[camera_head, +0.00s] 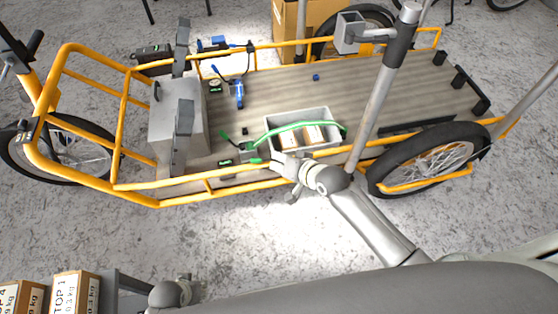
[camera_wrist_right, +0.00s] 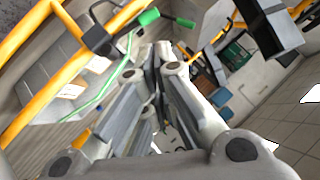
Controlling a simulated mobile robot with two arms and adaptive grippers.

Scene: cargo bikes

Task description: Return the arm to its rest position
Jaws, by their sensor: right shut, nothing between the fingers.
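My right arm reaches in from the lower right of the head view. Its gripper (camera_head: 279,160) is shut and empty by the near orange rail of the cargo bike, just in front of a grey bin (camera_head: 268,122). In the right wrist view the fingers (camera_wrist_right: 158,62) are together.
The orange bike frame (camera_head: 160,203) and a grey upright post (camera_head: 375,105) stand close to my right arm. A grey box (camera_head: 163,110), a blue tool (camera_head: 238,93) and small parts are on the deck. Cardboard boxes (camera_head: 75,290) stand at the lower left. The floor in front is clear.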

